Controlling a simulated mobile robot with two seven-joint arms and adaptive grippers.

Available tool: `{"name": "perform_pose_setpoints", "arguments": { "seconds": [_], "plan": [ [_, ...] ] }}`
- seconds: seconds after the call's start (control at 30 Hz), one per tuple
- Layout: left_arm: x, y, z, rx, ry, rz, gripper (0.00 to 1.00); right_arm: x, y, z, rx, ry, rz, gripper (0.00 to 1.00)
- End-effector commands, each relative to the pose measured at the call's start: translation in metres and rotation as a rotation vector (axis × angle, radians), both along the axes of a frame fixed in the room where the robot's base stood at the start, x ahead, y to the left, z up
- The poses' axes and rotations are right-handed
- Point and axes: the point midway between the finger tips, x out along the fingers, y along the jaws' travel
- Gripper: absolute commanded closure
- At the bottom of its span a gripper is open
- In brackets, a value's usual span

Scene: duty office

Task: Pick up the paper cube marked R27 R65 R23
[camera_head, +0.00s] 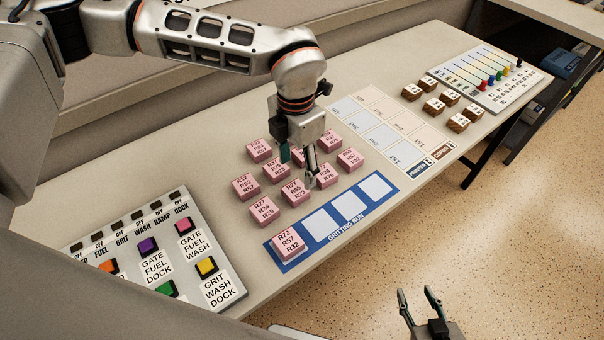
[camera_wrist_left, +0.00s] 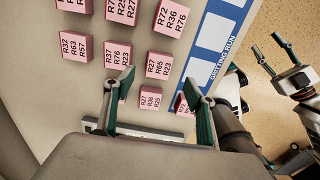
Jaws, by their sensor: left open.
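The pink paper cube marked R27 R65 R23 (camera_head: 294,192) sits on the table among several similar pink cubes, near the blue strip. In the left wrist view this cube (camera_wrist_left: 159,65) lies just ahead of the gap between my left fingertips. My left gripper (camera_head: 298,160) is open and empty, pointing down over the cube group; its exact height above the cubes is hard to tell. Its two fingers (camera_wrist_left: 160,78) are spread in the wrist view. My right gripper (camera_head: 417,294) is open and empty, low over the floor beyond the table's front edge.
Neighbouring pink cubes stand close by, including R27 R36 R25 (camera_head: 264,211). The blue gritting run strip (camera_head: 274,250) carries the R72 R57 R32 cube (camera_head: 288,246) on its first square. A button panel (camera_head: 228,284) is at left. Wooden blocks (camera_head: 434,105) stand at right.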

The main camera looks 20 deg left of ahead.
Motion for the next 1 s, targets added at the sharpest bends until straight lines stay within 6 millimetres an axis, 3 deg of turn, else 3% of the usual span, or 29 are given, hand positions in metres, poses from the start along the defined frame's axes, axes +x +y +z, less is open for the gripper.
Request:
{"name": "perform_pose_setpoints", "arguments": {
  "seconds": [0.33, 0.7, 0.93, 0.97, 1.0],
  "plan": [
    [0.0, 0.001, -0.029, 0.0, 0.001, 0.0, 0.44, -0.008, 0.0, -0.005, -0.002, 0.021, 0.002, 0.6],
    [0.0, 0.005, -0.074, 0.0, 0.003, 0.001, 0.44, -0.001, 0.001, 0.013, 0.002, -0.001, 0.002, 0.6],
    [0.001, 0.004, -0.078, -0.001, 0.0, -0.001, 0.44, 0.0, 0.001, 0.013, 0.002, -0.004, 0.001, 0.6],
    [0.001, 0.004, -0.078, -0.001, 0.001, -0.001, 0.47, 0.0, 0.001, 0.012, 0.001, -0.003, 0.001, 0.6],
    [0.001, 0.004, -0.077, -0.001, 0.001, 0.0, 0.57, -0.001, 0.001, 0.012, 0.001, -0.002, 0.001, 0.6]
  ]
}}
